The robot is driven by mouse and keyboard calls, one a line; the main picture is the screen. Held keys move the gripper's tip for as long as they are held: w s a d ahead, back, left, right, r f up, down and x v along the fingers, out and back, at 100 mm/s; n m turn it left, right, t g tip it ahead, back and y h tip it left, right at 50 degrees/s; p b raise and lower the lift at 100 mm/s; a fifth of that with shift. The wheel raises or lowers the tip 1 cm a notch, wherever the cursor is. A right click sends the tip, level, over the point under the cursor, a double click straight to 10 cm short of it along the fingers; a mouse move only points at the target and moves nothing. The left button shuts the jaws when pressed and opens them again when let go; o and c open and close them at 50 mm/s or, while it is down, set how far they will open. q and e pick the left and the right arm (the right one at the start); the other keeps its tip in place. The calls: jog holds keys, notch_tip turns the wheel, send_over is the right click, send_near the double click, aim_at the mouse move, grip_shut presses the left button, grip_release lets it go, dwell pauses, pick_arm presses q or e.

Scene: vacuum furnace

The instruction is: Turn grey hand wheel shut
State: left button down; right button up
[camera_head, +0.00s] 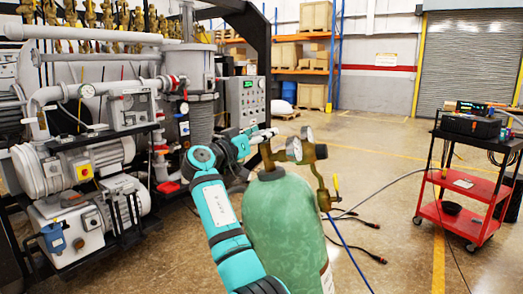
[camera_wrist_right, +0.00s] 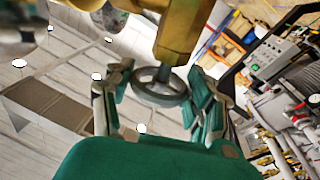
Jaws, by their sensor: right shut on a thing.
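The grey hand wheel (camera_wrist_right: 160,87) sits on the stem of a brass valve (camera_wrist_right: 178,38) in the right wrist view. My right gripper (camera_wrist_right: 158,82) has one finger on each side of the wheel and is shut on its rim. In the head view my right gripper (camera_head: 257,136) reaches the valve side at the top of the green gas cylinder (camera_head: 287,230); the wheel cannot be made out clearly there. My left gripper is not in view.
Gauges (camera_head: 308,134) and a brass fitting with a yellow handle (camera_head: 330,195) stand right of the cylinder neck. Furnace pumps and pipes (camera_head: 85,165) fill the left. A red cart (camera_head: 460,208) stands right. Hoses and cables (camera_head: 355,236) lie on open floor between.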

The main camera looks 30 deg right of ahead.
jog(key=shift+m+g+h, duration=0.5)
jog(key=shift+m+g, duration=0.4)
jog(key=shift+g, duration=0.8)
jog(key=o, duration=1.2)
jog(key=a, duration=0.4)
jog(key=a+f, duration=0.1)
jog(key=a, duration=0.3)
jog(key=s+a+f, duration=0.1)
jog(key=a, duration=0.2)
jog(key=shift+s+a, duration=0.1)
jog(key=shift+a, duration=0.3)
